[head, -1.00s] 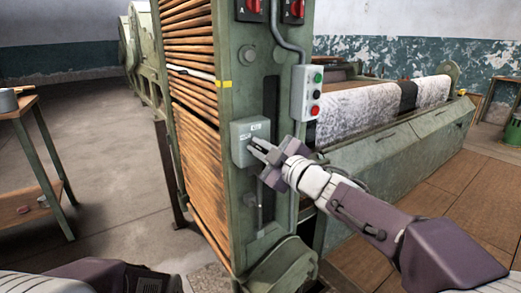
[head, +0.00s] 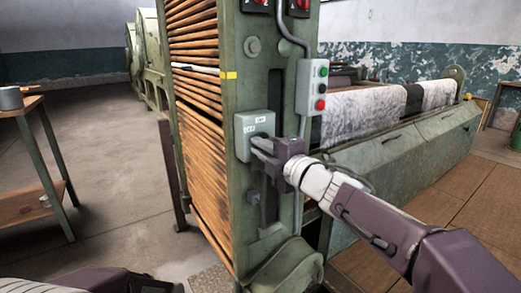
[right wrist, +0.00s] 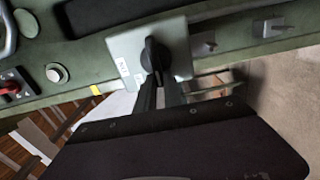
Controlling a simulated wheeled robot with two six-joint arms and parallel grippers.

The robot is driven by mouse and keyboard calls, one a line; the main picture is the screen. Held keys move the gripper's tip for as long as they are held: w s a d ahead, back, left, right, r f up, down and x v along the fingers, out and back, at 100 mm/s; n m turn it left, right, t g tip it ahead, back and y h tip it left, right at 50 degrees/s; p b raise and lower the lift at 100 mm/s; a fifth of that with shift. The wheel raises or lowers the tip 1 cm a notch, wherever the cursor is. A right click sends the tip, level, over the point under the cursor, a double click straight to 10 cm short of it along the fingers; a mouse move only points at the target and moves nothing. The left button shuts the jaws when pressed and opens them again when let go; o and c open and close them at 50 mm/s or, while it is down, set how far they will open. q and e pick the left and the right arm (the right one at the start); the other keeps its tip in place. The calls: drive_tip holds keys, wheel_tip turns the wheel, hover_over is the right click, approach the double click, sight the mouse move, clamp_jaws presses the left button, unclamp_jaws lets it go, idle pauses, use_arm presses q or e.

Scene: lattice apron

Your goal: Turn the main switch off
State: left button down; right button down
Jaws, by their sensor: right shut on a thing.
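The main switch is a grey box (head: 242,126) with small white labels, fixed low on the green machine post. In the right wrist view its black rotary handle (right wrist: 152,54) stands out from the box face, its long side nearly up and down in that picture. My right gripper (head: 262,146) is at the box and is shut on the handle; in the wrist view its two fingers (right wrist: 160,90) reach the handle's lower end. In the head view the fingers hide the handle. The label text is too small to read. My left gripper is out of view.
Red rotary switches (head: 300,4) sit at the post's top. A slatted wooden apron (head: 195,110) flanks the post. A table (head: 30,110) stands at left.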

drive_tip(key=shift+d, duration=0.1)
idle(0.5)
drive_tip(key=c, duration=1.5)
unclamp_jaws()
drive_tip(key=shift+w+f, duration=0.1)
drive_tip(key=shift+o, duration=0.2)
drive_tip(key=p+v, duration=0.2)
drive_tip(key=v, duration=0.7)
drive_tip(key=shift+p, duration=0.35)
